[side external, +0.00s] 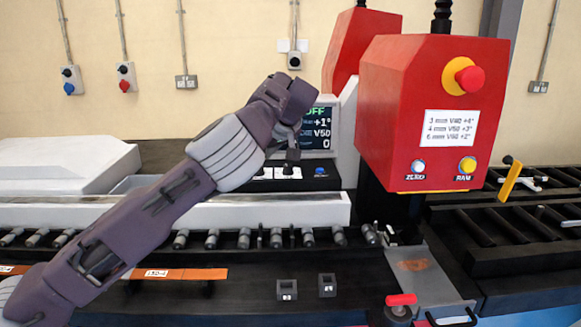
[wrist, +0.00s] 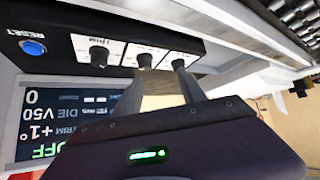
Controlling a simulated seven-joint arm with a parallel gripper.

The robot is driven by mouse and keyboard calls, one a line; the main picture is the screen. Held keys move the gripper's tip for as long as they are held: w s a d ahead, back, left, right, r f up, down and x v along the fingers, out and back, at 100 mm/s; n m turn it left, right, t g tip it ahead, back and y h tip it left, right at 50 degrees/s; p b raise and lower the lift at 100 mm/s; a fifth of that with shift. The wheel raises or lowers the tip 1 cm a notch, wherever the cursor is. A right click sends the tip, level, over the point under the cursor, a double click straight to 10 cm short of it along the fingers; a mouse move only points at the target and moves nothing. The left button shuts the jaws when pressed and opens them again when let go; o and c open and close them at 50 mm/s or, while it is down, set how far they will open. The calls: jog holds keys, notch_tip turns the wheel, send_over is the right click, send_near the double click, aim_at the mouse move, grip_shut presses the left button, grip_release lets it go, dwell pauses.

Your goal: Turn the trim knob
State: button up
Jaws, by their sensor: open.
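The black trim knob (wrist: 98,56) stands on the dark control panel (wrist: 60,30) in the wrist view, under a small upside-down label that seems to read TRIM. Two more black knobs, a middle one (wrist: 145,60) and an end one (wrist: 178,63), stand to its right. My gripper (wrist: 161,73) is open, with its fingertips close to these two, to the right of the trim knob; contact cannot be told. In the side view my gripper (side external: 292,155) is just above the panel and hides most of the knobs. The screen (wrist: 70,118) reads OFF, trim +1°, die V50 and 0.
A blue RESET button (wrist: 33,47) sits beside the trim knob. The red press head (side external: 430,110), with a red stop button (side external: 469,78) and a settings card (side external: 464,130) reading 3 mm V40 +4°, 4 mm V50 +3°, 6 mm V60 +2°, stands right of my gripper.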

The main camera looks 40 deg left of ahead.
aim_at(289, 166)
jog(key=w+d+y, duration=0.1)
jog(key=w+d, duration=0.1)
jog(key=d, duration=0.1)
jog(key=w+d+f+m+t+y, duration=0.1)
jog(key=w+d, duration=0.1)
jog(key=w+d+f+t+y, duration=0.1)
jog(key=w+d, duration=0.1)
jog(key=d, duration=0.1)
jog(key=shift+w+d+f+m+y, duration=0.25)
jog(key=shift+w+d+m+y, duration=0.05)
jog(key=shift+w+y, duration=0.1)
jog(key=shift+w+a+f, duration=0.15)
jog(key=shift+f, duration=0.1)
jog(key=x, duration=0.6)
jog(key=shift+w+a, duration=0.1)
jog(key=shift+a, duration=0.1)
grip_shut()
